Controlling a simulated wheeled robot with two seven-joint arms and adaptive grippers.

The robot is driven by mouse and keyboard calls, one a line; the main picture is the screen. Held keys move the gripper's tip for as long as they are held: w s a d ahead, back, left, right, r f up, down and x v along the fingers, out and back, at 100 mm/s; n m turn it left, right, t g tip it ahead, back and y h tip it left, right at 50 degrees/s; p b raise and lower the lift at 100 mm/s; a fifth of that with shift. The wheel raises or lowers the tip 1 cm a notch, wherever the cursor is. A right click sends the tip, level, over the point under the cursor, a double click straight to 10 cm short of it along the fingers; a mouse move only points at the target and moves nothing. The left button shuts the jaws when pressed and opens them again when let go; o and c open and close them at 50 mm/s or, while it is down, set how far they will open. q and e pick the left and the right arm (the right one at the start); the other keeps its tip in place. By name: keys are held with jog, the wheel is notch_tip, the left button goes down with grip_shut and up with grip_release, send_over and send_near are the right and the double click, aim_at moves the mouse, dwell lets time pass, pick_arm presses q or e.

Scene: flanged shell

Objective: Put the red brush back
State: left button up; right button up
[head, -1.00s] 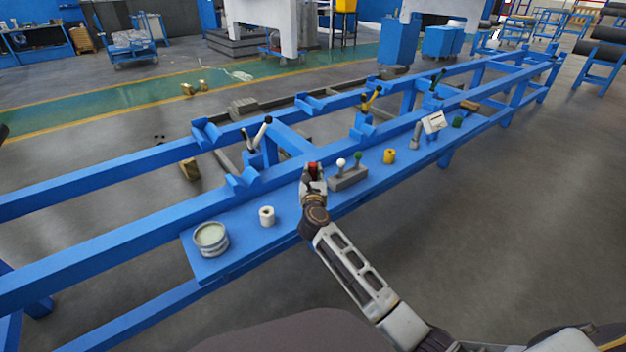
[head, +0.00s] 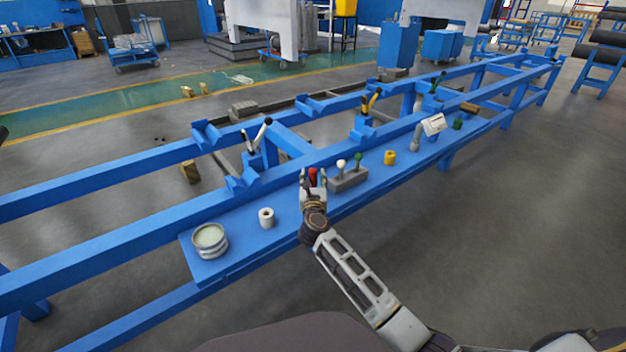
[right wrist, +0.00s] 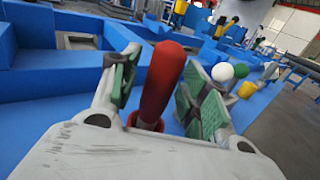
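The red brush (right wrist: 164,78) stands upright, slightly tilted in the right wrist view, with its lower end inside a red rim (right wrist: 133,119). How deep it sits is hidden by my gripper. In the head view its red top (head: 312,175) shows on the blue shelf. My right gripper (right wrist: 158,88) is open around the handle, with one green-padded finger on each side and visible gaps between pads and handle. It also shows in the head view (head: 314,185).
Right of my gripper is a grey block (head: 348,181) with white and green knobs. A yellow cup (head: 389,158) stands farther right. A white cup (head: 266,217) and a round tin (head: 209,240) stand left. Blue rails (head: 130,240) run behind the shelf.

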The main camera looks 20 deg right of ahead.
pick_arm(q)
jog(key=shift+r, duration=0.1)
pick_arm(e)
jog(key=shift+r, duration=0.15)
jog(key=shift+s+a, duration=0.2)
jog(key=shift+s, duration=0.3)
jog(key=shift+p+v, duration=0.6)
jog(key=shift+v, duration=0.85)
jog(key=shift+p+v, duration=0.35)
jog(key=shift+v, duration=1.2)
send_near(313, 181)
pick_arm(q)
notch_tip(313, 181, up, 6)
jog(key=a+g, duration=0.1)
jog(key=shift+a+y+p, duration=0.2)
jog(key=shift+y+p, duration=0.2)
pick_arm(e)
jog(key=shift+s+a+r, duration=0.1)
jog(key=shift+s+r, duration=0.05)
jog(key=shift+s, duration=0.15)
pick_arm(q)
jog(key=shift+s+f, duration=0.3)
jog(key=shift+s, duration=0.2)
jog(key=shift+w+r, duration=0.1)
jog(key=shift+w, duration=0.05)
